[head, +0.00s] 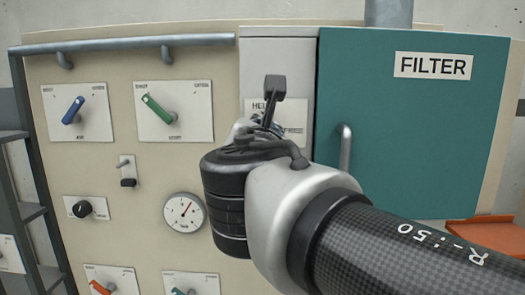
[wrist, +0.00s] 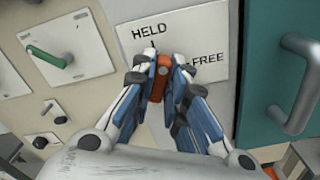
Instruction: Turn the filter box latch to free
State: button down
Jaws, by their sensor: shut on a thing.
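The filter box latch (wrist: 159,80) shows in the wrist view as an orange-red piece between my fingertips, in front of a white plate (wrist: 205,42) marked HELD and FREE. My gripper (wrist: 160,72) is shut on the latch, with a finger on each side. The latch stands nearly upright in that view, its upper end below the word HELD, and FREE is to its right. In the head view my gripper (head: 259,124) is at the plate (head: 299,108), and my wrist hides the latch and much of the lettering.
The teal FILTER door (head: 430,130) with its grey handle (head: 345,150) is right of the plate. The handle stands out close to my gripper in the wrist view (wrist: 296,90). A green-handled switch (head: 157,108) is to the left. A pipe rail (head: 120,44) runs above.

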jog(key=shift+d+f+m+b, duration=0.1)
jog(key=shift+m+b, duration=2.85)
jog(key=shift+m, duration=0.25)
jog(key=shift+d+f+m+b, duration=0.1)
jog(key=shift+m+b, duration=2.85)
jog(key=shift+m, duration=0.25)
jog(key=shift+a, duration=0.1)
jog(key=c, duration=1.6)
grip_release()
